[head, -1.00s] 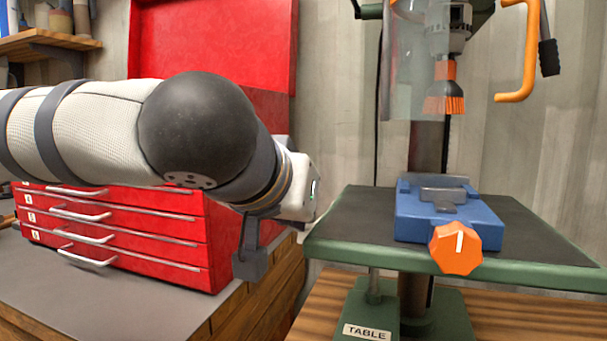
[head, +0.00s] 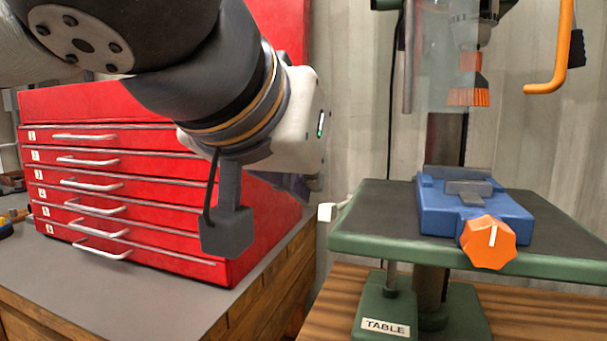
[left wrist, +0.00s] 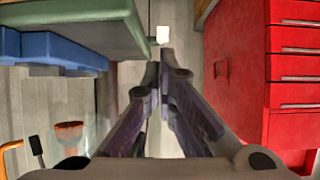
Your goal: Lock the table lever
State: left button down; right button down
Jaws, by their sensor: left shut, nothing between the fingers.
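The drill press table (head: 375,212) is a dark plate with a green rim, at the right in the head view. The table lever (head: 327,211) ends in a small white block at the table's left side. It also shows in the left wrist view (left wrist: 162,34), just beyond my fingertips. My left gripper (head: 306,191) is left of and slightly above the lever in the head view. Its fingers (left wrist: 166,56) are shut and empty, and appear apart from the lever. My right gripper is not in view.
A blue vise (head: 450,212) with an orange knob (head: 488,242) sits on the table. An orange brush (head: 468,92) hangs above it. A red drawer cabinet (head: 150,240) stands on the bench at left, behind my left arm. A green post labelled TABLE stands below.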

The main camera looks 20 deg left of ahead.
pick_arm(q)
jog(key=w+r+g, duration=0.5)
jog(key=w+r, duration=0.1)
jog(key=r, duration=0.4)
send_over(334, 205)
jog(key=w, duration=0.1)
notch_tip(334, 205, down, 9)
jog(key=shift+w+f, duration=0.1)
jog(key=shift+f, duration=0.05)
jog(key=shift+s+f, duration=0.2)
jog(key=shift+f, duration=0.3)
jog(key=shift+s+f, duration=0.2)
jog(key=shift+f, duration=0.3)
jog(key=shift+s+f, duration=0.15)
jog(key=shift+f, duration=0.45)
